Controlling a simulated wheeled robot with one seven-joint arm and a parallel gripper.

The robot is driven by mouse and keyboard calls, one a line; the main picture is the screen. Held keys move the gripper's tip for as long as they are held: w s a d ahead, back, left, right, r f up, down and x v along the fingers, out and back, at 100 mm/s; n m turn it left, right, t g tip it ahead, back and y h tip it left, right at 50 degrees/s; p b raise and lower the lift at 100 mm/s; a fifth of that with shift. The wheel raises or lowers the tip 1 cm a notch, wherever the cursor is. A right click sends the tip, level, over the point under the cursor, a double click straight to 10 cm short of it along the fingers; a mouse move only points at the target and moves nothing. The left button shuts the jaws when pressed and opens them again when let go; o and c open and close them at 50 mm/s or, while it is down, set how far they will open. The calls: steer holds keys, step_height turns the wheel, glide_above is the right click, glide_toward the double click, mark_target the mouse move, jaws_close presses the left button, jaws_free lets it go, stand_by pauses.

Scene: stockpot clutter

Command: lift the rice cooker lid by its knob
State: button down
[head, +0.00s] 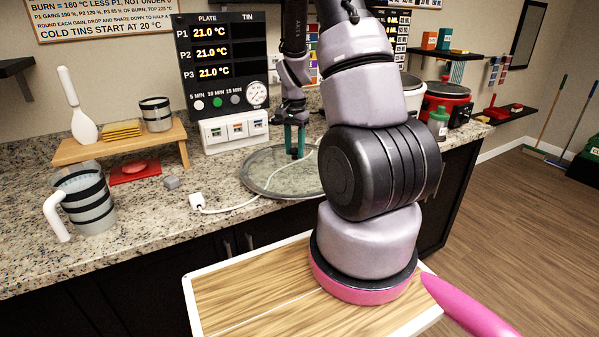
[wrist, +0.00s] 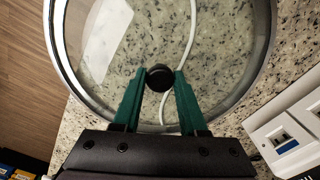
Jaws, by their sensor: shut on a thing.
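The lid (head: 262,178) is a round clear glass disc with a metal rim, low over the granite counter in the head view. In the wrist view the lid (wrist: 103,88) fills the upper middle, and the speckled counter shows through it. Its black round knob (wrist: 160,76) sits between the green fingertips. I cannot tell whether the lid touches the counter.
A white cable (head: 235,206) runs from a plug at the lid's left and shows through the glass. A jug (head: 85,200) and a wooden stand (head: 120,148) are at left. A display panel (head: 222,60) stands behind. A red pot (head: 447,98) is at right, past my arm.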

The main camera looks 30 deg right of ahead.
steer(key=shift+r, duration=3.1)
